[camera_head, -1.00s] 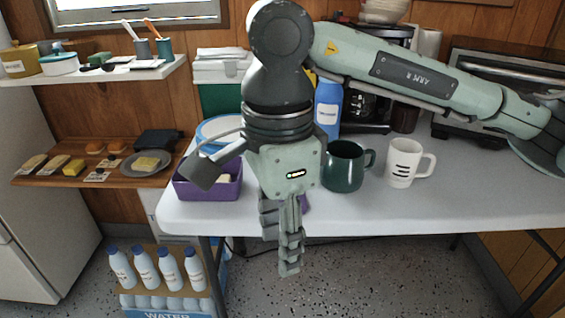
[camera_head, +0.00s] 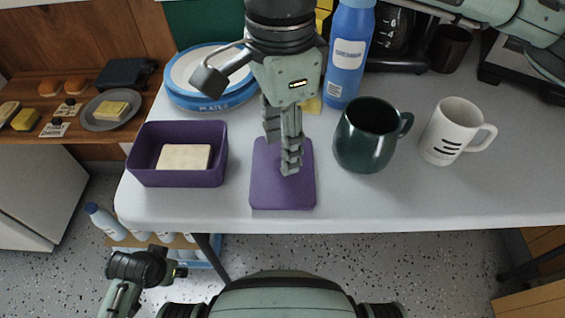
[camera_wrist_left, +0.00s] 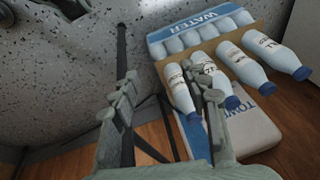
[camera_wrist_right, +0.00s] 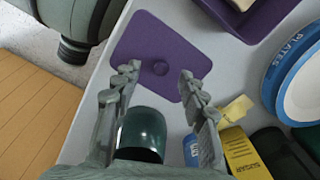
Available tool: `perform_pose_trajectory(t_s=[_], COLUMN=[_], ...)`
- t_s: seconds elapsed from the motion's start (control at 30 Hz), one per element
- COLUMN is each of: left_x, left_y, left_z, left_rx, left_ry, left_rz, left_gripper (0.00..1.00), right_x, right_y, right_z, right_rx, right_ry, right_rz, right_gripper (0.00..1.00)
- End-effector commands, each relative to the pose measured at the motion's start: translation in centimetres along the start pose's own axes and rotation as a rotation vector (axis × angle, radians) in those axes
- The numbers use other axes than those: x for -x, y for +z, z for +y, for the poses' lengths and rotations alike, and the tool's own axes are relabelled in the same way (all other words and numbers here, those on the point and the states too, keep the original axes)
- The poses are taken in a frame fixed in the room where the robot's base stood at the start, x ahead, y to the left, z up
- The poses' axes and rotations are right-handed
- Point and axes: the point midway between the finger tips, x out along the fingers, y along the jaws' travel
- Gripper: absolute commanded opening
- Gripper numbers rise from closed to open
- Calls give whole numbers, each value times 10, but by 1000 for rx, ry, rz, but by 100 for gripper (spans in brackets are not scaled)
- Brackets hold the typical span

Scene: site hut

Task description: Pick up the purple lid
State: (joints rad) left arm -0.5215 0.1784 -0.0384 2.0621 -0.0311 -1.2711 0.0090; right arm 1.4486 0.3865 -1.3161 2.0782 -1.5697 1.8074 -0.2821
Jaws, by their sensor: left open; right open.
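The purple lid (camera_head: 283,192) lies flat on the white table near its front edge, right of the purple box. My left gripper (camera_wrist_left: 165,88) is open and empty, low near the bottle crate.
The purple box (camera_head: 177,178) holds a pale block (camera_head: 184,157). A green mug (camera_head: 366,138) stands close right of the lid, a white mug (camera_head: 448,130) beyond it. Plates (camera_head: 211,99) and a blue creamer bottle (camera_head: 347,55) stand behind. Several bottles fill a crate (camera_wrist_left: 185,48) below.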

Motion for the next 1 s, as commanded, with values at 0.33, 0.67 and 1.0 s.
perform_pose_trajectory(t_s=[0.33,0.67,1.0], left_x=[-16,-16,-15], left_y=[0,0,0], left_z=[3,3,2], left_rx=[1,2,2], left_ry=[8,8,7], left_rz=[-4,-5,-4], left_gripper=[46,46,46], right_x=[-35,-35,-35], right_y=[-3,-3,-3], right_z=[-2,-2,-2], right_rx=[0,1,1], right_ry=[0,0,0], right_rz=[0,0,0], right_gripper=[42,22,0])
